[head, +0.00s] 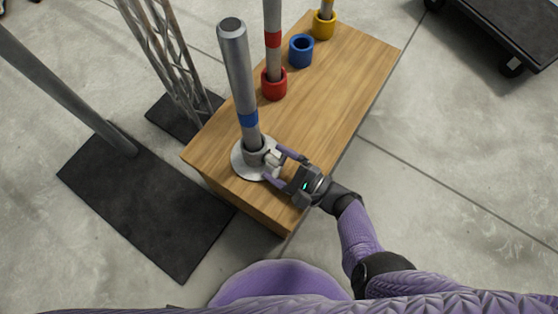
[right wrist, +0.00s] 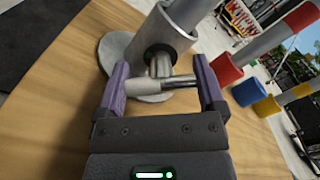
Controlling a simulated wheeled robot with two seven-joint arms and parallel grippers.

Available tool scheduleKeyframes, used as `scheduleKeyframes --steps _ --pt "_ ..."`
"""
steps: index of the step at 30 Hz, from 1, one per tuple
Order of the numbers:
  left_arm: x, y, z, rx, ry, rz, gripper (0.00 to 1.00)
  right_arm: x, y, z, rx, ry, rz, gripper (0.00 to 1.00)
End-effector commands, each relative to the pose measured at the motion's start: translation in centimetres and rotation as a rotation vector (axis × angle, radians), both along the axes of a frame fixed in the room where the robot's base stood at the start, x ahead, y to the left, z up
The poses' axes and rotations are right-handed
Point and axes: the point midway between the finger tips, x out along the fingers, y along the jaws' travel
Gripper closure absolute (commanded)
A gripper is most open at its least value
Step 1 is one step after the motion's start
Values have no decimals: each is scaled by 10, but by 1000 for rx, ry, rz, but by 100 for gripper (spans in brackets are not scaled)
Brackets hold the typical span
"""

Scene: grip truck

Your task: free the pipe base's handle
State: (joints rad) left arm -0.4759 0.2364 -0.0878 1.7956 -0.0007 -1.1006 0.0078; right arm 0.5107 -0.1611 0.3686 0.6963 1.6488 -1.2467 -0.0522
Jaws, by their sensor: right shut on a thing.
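A grey pipe (head: 238,75) with a blue band stands upright in the pipe base, a round silver plate (head: 240,168) with a short collar, at the near end of a wooden box. The base plate also shows in the right wrist view (right wrist: 115,55). Its T-shaped metal handle (right wrist: 168,82) sticks out from the collar towards my right gripper (head: 276,166). The right gripper's purple fingers (right wrist: 160,68) are shut on the handle's crossbar, one at each side. My left gripper is not in view.
A red cup (head: 274,90) with a banded pole, an empty blue cup (head: 301,55) and a yellow cup (head: 323,28) stand farther along the wooden box (head: 345,75). Stands with black base plates (head: 135,200) are at left. A dark cart (head: 510,30) is at upper right.

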Motion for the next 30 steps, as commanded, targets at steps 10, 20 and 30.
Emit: scheduleKeyframes --steps 10,20,30 --pt "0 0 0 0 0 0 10 0 0 -1 0 2 0 0" --pt "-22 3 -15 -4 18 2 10 -28 -39 2 -3 3 -1 0" --pt "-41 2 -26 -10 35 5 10 -59 -81 0 -1 3 -1 0"
